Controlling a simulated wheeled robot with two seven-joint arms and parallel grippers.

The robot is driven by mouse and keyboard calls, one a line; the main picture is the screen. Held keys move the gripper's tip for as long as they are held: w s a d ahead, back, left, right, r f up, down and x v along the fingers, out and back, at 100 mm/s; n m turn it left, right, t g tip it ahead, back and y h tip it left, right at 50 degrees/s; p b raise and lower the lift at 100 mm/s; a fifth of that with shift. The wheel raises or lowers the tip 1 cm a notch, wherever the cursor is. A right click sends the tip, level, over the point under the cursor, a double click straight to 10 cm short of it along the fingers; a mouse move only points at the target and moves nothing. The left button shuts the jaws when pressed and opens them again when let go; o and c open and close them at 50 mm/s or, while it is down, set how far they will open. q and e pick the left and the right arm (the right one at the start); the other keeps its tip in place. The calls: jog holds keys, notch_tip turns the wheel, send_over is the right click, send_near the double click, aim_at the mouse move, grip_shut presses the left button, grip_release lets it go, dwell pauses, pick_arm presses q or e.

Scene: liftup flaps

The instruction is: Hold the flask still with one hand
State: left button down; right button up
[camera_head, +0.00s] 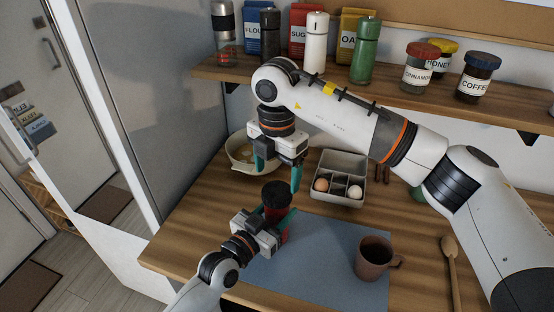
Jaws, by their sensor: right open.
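The flask (282,236) is red with a black top (276,196) and stands upright at the back left of the blue-grey mat. My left gripper (272,217) comes in from the lower left, with its green fingers on either side of the flask, and appears shut on it. The flask's lower part is partly hidden by that gripper. My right gripper (277,175) points down just above and behind the flask's top. Its green fingers are spread apart, open and with nothing between them.
A brown mug (374,258) stands on the mat (318,262). A wooden spoon (451,262) lies at right. A tray with eggs (346,161) and a cream bowl (239,155) are behind. A shelf (395,92) above holds jars, mills and packets.

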aim_at(277, 191)
jog(key=shift+f, duration=2.6)
